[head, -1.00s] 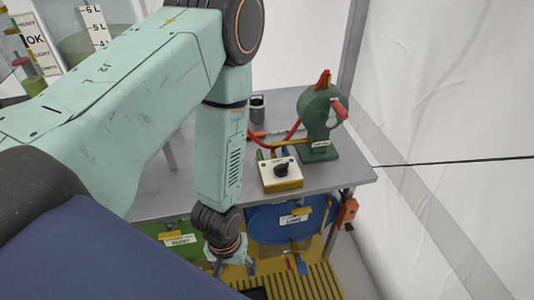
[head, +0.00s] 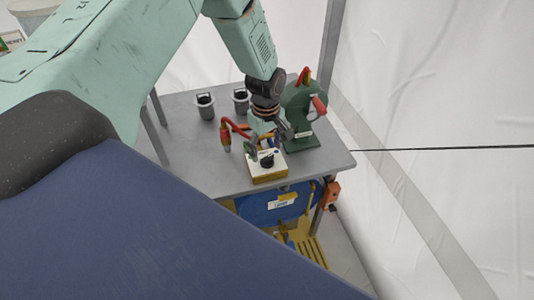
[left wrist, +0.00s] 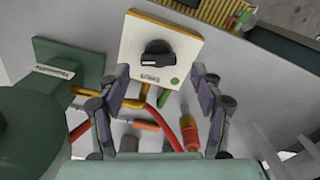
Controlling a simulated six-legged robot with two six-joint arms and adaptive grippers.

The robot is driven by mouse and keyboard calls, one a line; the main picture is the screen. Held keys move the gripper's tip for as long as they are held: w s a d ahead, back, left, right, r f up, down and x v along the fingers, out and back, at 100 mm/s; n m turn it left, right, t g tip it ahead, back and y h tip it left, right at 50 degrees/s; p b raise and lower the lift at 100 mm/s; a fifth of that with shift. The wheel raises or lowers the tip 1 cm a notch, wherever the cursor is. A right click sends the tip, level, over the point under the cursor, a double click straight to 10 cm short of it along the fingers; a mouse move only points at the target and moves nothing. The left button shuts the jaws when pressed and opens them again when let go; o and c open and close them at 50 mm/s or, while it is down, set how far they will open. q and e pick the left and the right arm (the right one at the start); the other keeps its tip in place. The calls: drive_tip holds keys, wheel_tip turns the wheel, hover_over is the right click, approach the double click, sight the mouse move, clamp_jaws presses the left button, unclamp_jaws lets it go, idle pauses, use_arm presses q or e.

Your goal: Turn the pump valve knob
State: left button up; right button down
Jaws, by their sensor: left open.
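The pump valve knob (head: 267,159) is black and sits on top of a small white and yellow box on the grey table. In the left wrist view the knob (left wrist: 157,55) shows above and between my fingertips, with a pale pointer mark. My left gripper (head: 270,140) is open just above and behind the box. It also shows open in the left wrist view (left wrist: 160,85), with a finger on either side and nothing held. The fingers look apart from the knob. My right gripper is not in view.
Red hoses and a red-yellow fitting (head: 226,140) lie to the left. Two grey cups (head: 205,106) stand at the back. A blue drum (head: 270,207) is under the table (head: 200,165).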

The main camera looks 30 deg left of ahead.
sight(267, 160)
use_arm(q)
wheel_tip(267, 160, down, 2)
drive_tip(key=shift+w+f, duration=0.1)
drive_tip(key=shift+f, duration=0.05)
drive_tip(key=shift+d+f, duration=0.2)
drive_tip(key=shift+d, duration=0.05)
drive_tip(key=shift+a, duration=0.1)
drive_tip(key=shift+a+f, duration=0.1)
drive_tip(key=shift+c, duration=1)
drive_tip(key=c, duration=0.9)
drive_tip(key=shift+c, duration=0.2)
